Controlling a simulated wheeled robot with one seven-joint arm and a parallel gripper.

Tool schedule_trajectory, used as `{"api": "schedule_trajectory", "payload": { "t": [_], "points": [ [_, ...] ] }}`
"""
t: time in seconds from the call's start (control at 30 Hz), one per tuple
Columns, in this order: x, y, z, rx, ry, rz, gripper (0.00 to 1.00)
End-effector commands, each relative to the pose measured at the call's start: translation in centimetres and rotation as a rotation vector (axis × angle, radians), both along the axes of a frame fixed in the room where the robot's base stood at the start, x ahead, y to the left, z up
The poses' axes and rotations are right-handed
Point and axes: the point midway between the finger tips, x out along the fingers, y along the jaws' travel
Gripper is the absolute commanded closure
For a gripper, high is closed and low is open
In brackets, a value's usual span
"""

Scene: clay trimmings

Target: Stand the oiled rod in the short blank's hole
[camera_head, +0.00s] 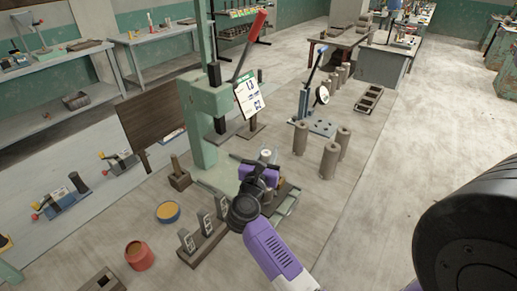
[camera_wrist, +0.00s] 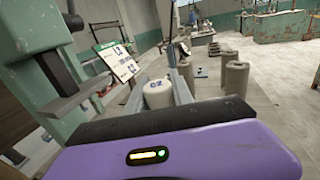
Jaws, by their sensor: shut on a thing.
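My gripper (camera_head: 264,165) is over the grey bench at the foot of the green press. A pale cylinder (camera_head: 266,153) with a dark mark stands out just beyond its jaws. In the wrist view this cylinder (camera_wrist: 158,95) sits between the two grey fingers, and my gripper (camera_wrist: 160,102) appears shut on it. Its lower part is hidden behind my gripper's purple body. Tall brown-grey cylindrical blanks (camera_head: 329,160) stand to the right of my gripper, some with a dark hole on top. I cannot clearly pick out the oiled rod or a short blank.
The green press (camera_head: 205,140) with its red lever and a white sign (camera_head: 249,95) rises close at left. Labelled dark stands (camera_head: 206,227), a yellow-filled dish (camera_head: 168,211) and a red pot (camera_head: 138,255) are at front left. A lever tool (camera_head: 312,105) stands farther back.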

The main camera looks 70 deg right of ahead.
Motion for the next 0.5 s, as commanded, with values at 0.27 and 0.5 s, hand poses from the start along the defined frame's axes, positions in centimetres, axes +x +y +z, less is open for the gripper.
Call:
{"api": "schedule_trajectory", "payload": {
  "t": [0.27, 0.5],
  "points": [
    [0.0, 0.0, -1.0, 0.0, 0.0, 0.001, 1.0],
    [0.0, 0.0, -2.5, 0.0, 0.001, 0.001, 1.0]
  ]
}}
